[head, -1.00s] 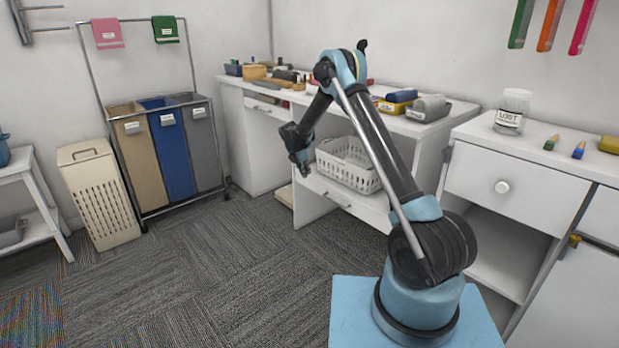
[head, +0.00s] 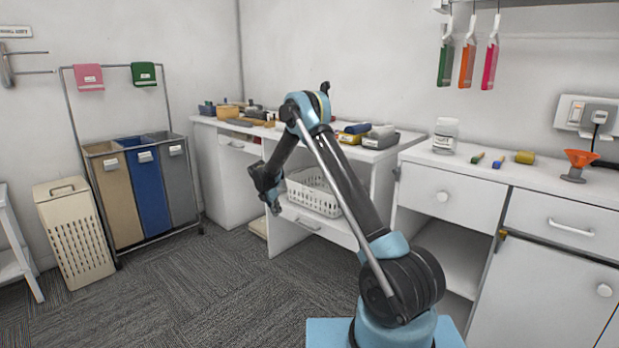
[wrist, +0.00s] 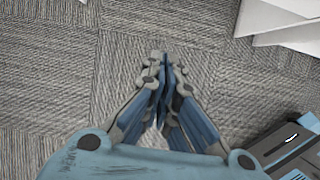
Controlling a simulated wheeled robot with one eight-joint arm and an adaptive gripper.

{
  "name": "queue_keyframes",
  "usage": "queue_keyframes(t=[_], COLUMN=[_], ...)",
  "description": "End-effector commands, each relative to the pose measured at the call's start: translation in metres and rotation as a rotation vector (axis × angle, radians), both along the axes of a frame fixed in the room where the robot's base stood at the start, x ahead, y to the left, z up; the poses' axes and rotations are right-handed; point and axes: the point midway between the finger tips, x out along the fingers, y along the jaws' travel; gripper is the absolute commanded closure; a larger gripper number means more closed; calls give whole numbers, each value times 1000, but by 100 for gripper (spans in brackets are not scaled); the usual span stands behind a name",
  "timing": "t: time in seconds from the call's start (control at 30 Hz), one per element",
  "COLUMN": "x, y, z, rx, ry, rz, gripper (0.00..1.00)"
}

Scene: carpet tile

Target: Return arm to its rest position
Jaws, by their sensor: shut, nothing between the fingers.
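My arm stands bent on its blue base in the head view, with the elbow raised and the forearm folded down to the left. My gripper (head: 274,208) hangs from it, pointing down in front of the white desk, beside the white basket in the picture. In the wrist view my gripper (wrist: 162,65) is shut, its fingers together with nothing between them. Below it is only grey carpet tile (wrist: 215,60).
A white basket (head: 312,193) sits on the desk's lower shelf. The desk top (head: 225,123) holds several small items. A white cabinet (head: 530,225) stands at right, a sorter with tan, blue and grey bags (head: 150,190) and a cream hamper (head: 76,235) at left. Open carpet lies between.

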Motion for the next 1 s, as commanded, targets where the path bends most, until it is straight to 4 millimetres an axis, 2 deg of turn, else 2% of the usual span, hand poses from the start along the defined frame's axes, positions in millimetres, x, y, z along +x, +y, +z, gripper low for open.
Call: queue_keyframes(t=[0.23, 0.47, 0.67, 1.0], x=[-11, -22, -42, -94], y=[-7, -29, -64, -132], z=[28, 61, 106, 179], rx=[27, 60, 108, 199], ry=[-11, -25, -44, -81], rz=[-60, -147, -280, -543], gripper=[100, 100, 100, 100])
